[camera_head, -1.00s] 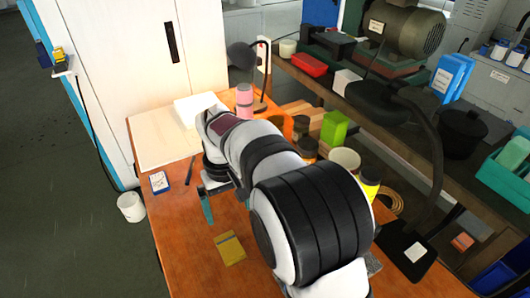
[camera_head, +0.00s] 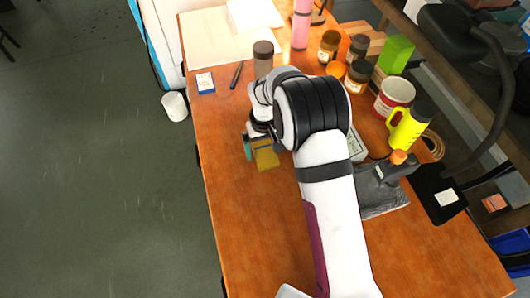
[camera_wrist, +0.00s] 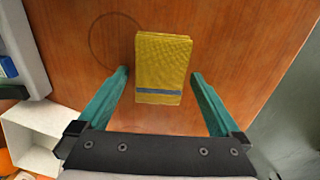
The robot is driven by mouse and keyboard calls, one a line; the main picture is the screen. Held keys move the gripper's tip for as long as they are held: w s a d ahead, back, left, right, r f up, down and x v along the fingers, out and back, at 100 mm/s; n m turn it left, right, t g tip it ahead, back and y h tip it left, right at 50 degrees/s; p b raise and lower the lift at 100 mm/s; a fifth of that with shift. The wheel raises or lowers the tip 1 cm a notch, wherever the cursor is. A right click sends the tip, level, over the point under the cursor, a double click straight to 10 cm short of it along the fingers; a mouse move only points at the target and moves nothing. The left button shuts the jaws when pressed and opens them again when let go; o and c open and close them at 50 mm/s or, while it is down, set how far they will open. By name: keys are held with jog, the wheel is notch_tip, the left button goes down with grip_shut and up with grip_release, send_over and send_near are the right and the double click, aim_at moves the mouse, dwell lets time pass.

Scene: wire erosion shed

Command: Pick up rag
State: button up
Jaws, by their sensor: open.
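The rag (camera_wrist: 163,67) is a folded yellow cloth with a blue-grey stripe. It lies flat on the orange-brown wooden table. In the wrist view my gripper (camera_wrist: 159,76) is open, with one teal finger on each side of the rag's striped end and a gap to the cloth on both sides. I cannot tell the height of the fingertips above the table. In the head view the rag (camera_head: 266,157) shows beside my gripper (camera_head: 256,148), partly hidden by my wrist.
The table's left edge is close to the rag. A blue and white box (camera_head: 205,83) and a dark pen (camera_head: 236,75) lie farther back. Jars, a red and white tub (camera_head: 394,97) and a yellow bottle (camera_head: 408,128) stand to the right. The front left of the table is clear.

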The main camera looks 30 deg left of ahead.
aim_at(267, 151)
jog(key=c, duration=1.3)
jog(key=shift+r, duration=0.1)
jog(key=r, duration=0.4)
jog(key=shift+w+d+r, duration=0.15)
jog(key=shift+d+r, duration=0.1)
jog(key=shift+d, duration=0.1)
jog(key=d+r, duration=0.2)
jog(key=d, duration=0.1)
jog(key=w+d+r, duration=0.1)
jog(key=d+r, duration=0.1)
jog(key=d, duration=0.2)
jog(key=w+d+r, duration=0.1)
jog(key=d+r, duration=0.1)
jog(key=d, duration=0.1)
jog(key=shift+d+r, duration=0.2)
jog(key=shift+d, duration=0.2)
